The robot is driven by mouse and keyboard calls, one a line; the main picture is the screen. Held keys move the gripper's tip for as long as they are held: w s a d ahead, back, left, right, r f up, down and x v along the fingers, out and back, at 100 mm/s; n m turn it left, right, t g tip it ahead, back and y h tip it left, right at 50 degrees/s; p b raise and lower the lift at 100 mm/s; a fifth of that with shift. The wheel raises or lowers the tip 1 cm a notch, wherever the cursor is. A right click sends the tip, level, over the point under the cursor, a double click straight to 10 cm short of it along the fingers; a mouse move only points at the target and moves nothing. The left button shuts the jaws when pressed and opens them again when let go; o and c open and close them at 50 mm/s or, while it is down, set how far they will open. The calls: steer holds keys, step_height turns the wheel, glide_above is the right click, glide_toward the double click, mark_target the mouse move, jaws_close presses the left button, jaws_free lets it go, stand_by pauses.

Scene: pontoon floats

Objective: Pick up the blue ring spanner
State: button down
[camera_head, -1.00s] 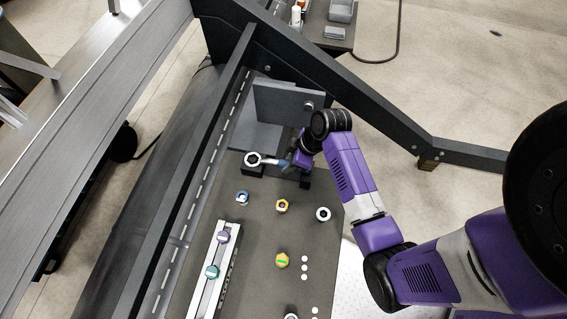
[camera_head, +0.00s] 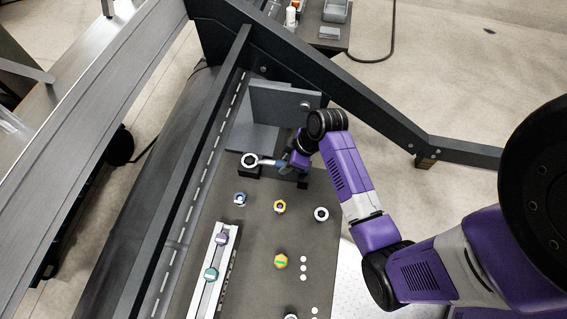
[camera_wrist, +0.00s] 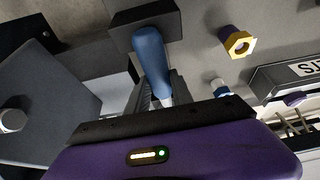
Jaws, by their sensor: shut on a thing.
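The blue ring spanner (camera_head: 266,163) lies across dark support blocks near the grey angled bracket. In the wrist view the blue handle (camera_wrist: 151,62) rises from between my fingers towards a dark block (camera_wrist: 145,28). My gripper is shut on the spanner, with its fingertips (camera_wrist: 158,92) partly hidden behind the gripper body. I cannot tell whether the spanner is clear of the blocks.
A grey bracket (camera_head: 283,100) stands just behind the spanner. A pale rail (camera_head: 206,285) with purple and green knobs is at front left.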

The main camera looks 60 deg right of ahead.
steer(key=shift+r, duration=0.15)
step_height(320, 180, up, 20)
steer(key=p, duration=0.2)
stand_by(0.3)
steer(key=c, duration=1.8)
jaws_free()
steer(key=shift+f, duration=0.2)
jaws_close()
